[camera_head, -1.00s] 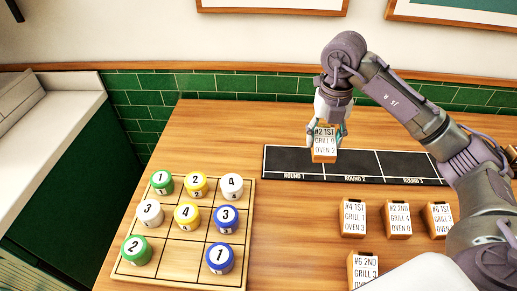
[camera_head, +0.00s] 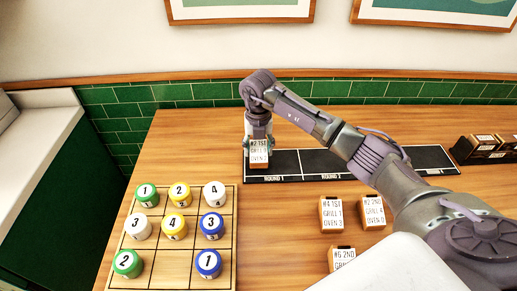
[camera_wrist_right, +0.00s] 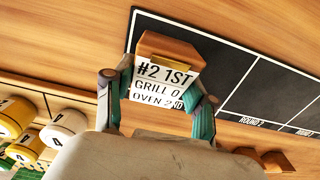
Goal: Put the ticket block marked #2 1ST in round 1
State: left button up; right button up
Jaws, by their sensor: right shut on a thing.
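The ticket block marked #2 1ST (camera_head: 260,161) is an orange-brown block with a white label reading GRILL 0. My right gripper (camera_head: 258,152) is shut on it, with fingers on both sides; the block also shows in the wrist view (camera_wrist_right: 165,75). The block is at the left end of the black strip, over the left part of the round 1 space (camera_head: 286,161). I cannot tell whether its underside touches the strip. The bare part of round 1 also shows in the wrist view (camera_wrist_right: 218,62). My left gripper is not in view.
A wooden grid board (camera_head: 180,268) with numbered green, yellow, white and blue pieces lies front left. Other ticket blocks (camera_head: 331,213) stand in front of the strip. A dark rack with blocks (camera_head: 486,147) is at the right. Green tiled wall runs behind.

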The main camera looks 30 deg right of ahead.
aim_at(258, 148)
jog(key=shift+f, duration=0.75)
jog(key=shift+f, duration=0.1)
jog(key=o, duration=1.2)
jog(key=shift+o, duration=0.2)
jog(key=shift+r, duration=0.5)
notch_tip(258, 148, up, 11)
jog(key=b, duration=0.3)
jog(key=shift+r, duration=0.15)
